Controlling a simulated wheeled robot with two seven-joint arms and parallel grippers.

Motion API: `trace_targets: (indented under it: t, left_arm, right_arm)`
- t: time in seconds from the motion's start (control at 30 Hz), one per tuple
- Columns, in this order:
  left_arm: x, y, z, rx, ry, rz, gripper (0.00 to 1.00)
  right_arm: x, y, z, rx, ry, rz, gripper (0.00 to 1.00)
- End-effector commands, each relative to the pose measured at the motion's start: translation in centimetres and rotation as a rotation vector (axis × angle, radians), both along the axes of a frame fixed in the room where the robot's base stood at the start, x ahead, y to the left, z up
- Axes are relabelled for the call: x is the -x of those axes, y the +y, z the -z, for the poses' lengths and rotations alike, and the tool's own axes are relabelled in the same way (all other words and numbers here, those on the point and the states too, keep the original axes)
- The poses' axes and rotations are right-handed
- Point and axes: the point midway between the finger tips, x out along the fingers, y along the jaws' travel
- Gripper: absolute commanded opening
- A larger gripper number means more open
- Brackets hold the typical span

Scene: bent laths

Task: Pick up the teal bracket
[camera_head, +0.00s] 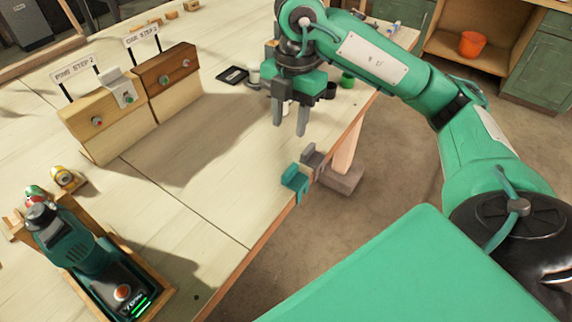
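The teal bracket (296,181) sits at the right edge of the wooden table, partly over the edge. A grey bracket (312,157) sits just behind it on the same edge. My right gripper (289,130) hangs above the table behind the brackets, fingers pointing down. Its two fingers are apart with nothing visible between them. It is clear of the teal bracket. My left gripper does not show.
Two wooden blocks with knobs and signs, one brown (166,78) and one lighter (98,118), stand at the left. A green tool (88,258) lies in a wooden tray at the front left. A black square (232,75) and small cups lie behind my gripper. The table middle is clear.

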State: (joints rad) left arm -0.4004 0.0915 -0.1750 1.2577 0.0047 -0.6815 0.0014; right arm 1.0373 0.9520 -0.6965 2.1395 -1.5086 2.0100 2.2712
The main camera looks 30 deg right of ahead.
Motion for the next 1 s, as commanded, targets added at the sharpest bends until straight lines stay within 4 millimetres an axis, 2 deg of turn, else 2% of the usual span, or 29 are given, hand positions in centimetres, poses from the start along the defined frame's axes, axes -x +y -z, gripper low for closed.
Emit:
trace_targets:
  t: [0.4, 0.67, 0.9, 1.0]
  left_arm:
    - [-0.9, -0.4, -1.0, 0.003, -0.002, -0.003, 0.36]
    - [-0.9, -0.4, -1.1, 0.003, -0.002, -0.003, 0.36]
    - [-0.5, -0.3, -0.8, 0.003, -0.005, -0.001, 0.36]
    - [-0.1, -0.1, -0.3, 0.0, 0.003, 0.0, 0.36]
  right_arm:
    - [0.4, 0.7, 6.8, -0.001, 0.005, -0.001, 0.39]
    - [0.5, 0.7, 8.5, -0.002, 0.004, -0.002, 0.39]
    - [0.9, 0.0, 11.5, -0.001, 0.006, -0.002, 0.39]
    - [1.0, 0.2, 12.8, -0.002, 0.004, -0.003, 0.39]
